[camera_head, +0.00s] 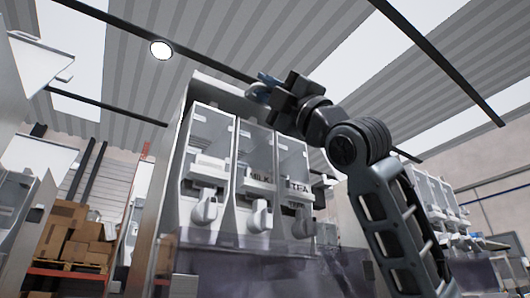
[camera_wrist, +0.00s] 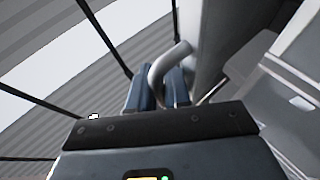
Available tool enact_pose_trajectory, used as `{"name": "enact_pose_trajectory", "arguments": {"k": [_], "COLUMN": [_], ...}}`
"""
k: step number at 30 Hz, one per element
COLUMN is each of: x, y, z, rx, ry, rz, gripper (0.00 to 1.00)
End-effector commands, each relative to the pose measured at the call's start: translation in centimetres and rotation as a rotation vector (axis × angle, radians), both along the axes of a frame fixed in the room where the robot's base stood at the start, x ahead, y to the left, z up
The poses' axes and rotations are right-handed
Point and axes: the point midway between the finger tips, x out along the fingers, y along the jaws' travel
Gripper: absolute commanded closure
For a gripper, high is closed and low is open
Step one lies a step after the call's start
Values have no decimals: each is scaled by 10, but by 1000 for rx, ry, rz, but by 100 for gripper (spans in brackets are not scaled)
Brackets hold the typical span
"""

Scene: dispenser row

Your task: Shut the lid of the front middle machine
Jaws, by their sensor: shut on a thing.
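The front middle machine (camera_head: 257,150), a clear-fronted dispenser marked MILK, stands between two similar machines. A broad pale panel (camera_head: 222,92), which looks like a raised lid, stands up behind their tops; I cannot tell for certain which machine it belongs to. My gripper (camera_head: 262,88) is high above the middle and right machines, with the arm coming from the right. In the wrist view, its two blue fingers are shut on a bent grey handle (camera_wrist: 171,60). The handle runs up beside a smooth grey surface (camera_wrist: 207,35). The handle's far joint is not clear.
The left machine (camera_head: 207,145) and the right machine marked TEA (camera_head: 293,165) stand close on either side. Another row of dispensers (camera_head: 438,205) is at the right. Shelves with cardboard boxes (camera_head: 75,235) are at the left. Open space lies above the machines.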

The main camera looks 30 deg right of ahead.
Motion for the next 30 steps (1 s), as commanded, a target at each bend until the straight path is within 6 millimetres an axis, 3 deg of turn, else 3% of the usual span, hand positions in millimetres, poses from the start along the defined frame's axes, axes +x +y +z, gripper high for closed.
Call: {"name": "enact_pose_trajectory", "arguments": {"k": [1,8,9,15,23,30], "x": [-7,-8,-8,-6,-5,-21], "y": [1,1,1,1,0,-13], "z": [1,1,1,0,-2,-28], "rx": [-3,-3,-4,-3,-2,-1], "ry": [-18,-18,-19,-13,-8,-7], "rz": [4,4,5,5,3,2], "gripper": [100,100,79,62,62,62]}}
